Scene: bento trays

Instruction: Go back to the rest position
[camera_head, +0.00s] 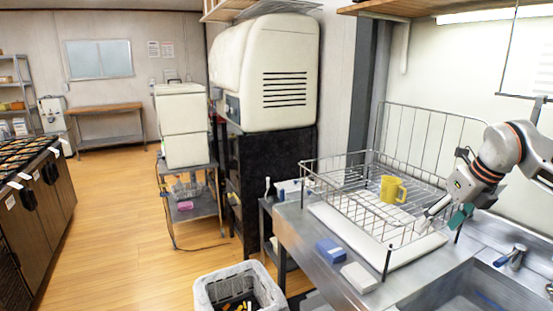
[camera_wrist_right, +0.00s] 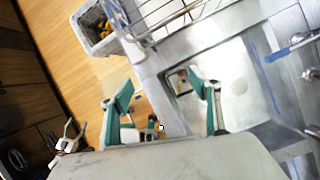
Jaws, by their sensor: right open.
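My right gripper (camera_head: 446,213) reaches in from the right side of the head view, at the right end of a wire dish rack (camera_head: 345,208). In the right wrist view my right gripper (camera_wrist_right: 163,100) shows two teal fingers spread apart, with nothing between them. My left gripper is in neither view.
A blue sponge (camera_head: 331,250) and a white block (camera_head: 359,277) lie at the counter's front. A lined bin (camera_head: 204,299) stands on the floor. The wooden floor at left is clear.

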